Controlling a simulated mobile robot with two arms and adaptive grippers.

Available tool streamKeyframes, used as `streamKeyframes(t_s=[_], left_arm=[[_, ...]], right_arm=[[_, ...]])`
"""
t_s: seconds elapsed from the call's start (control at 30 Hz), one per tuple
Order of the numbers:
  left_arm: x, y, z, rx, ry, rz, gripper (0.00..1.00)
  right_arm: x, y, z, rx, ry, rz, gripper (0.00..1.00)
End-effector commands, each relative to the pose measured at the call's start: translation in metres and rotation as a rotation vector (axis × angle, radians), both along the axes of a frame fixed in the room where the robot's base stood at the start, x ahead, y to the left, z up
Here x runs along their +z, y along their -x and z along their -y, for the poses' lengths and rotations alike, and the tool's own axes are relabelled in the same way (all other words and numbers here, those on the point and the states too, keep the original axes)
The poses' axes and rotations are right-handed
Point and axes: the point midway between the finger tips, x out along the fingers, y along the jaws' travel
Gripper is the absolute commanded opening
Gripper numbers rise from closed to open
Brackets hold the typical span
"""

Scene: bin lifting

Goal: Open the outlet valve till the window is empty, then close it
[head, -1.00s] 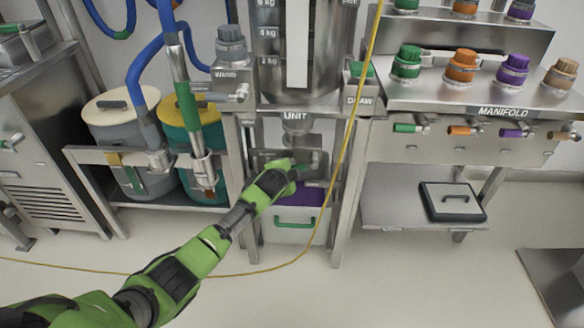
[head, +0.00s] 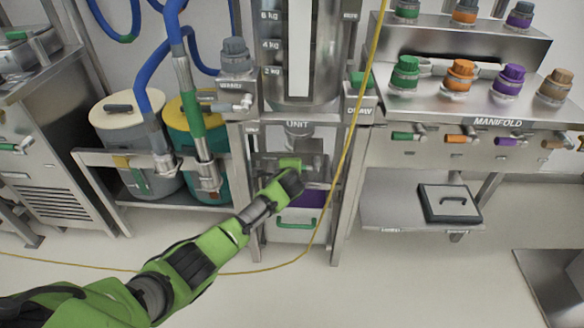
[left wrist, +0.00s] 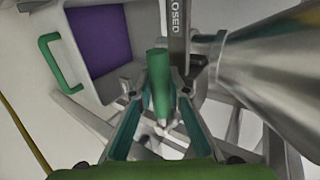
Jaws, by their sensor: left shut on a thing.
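The tall metal tank (head: 328,60) has a pale upright window (head: 299,50) beside its kg scale; I cannot tell its fill level. Below the UNIT label is the metal outlet (head: 297,142), whose body is also large in the left wrist view (left wrist: 265,55). My left gripper (head: 290,177) is at the green valve handle (head: 290,163) under it. In the left wrist view, my gripper (left wrist: 155,95) is shut on the green handle (left wrist: 160,75), beside a plate reading CLOSED (left wrist: 177,30). My right gripper is not in view.
A bin with a green handle (head: 295,224) and purple inside stands below the outlet. A yellow cable (head: 347,150) hangs in front. The manifold (head: 499,122) is right, two lidded drums (head: 130,125) left.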

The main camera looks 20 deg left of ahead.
Motion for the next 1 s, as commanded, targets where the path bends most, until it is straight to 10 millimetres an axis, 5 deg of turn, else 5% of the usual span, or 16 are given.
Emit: streamKeyframes(t_s=[0.4,0.43,0.5,1.0], left_arm=[[0.003,-0.0014,0.0006,-0.003,-0.01,0.002,0.0],[0.003,-0.0014,0.0006,-0.003,-0.01,0.002,0.21],[0.0029,-0.0013,0.0006,-0.003,-0.01,0.002,0.33],[0.0049,0.0064,0.0025,-0.001,-0.006,0.0,0.33]], right_arm=[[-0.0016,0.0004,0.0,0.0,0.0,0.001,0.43],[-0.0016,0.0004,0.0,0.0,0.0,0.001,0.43],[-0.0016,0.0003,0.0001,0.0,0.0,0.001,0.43],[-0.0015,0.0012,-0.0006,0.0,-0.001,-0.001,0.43]])
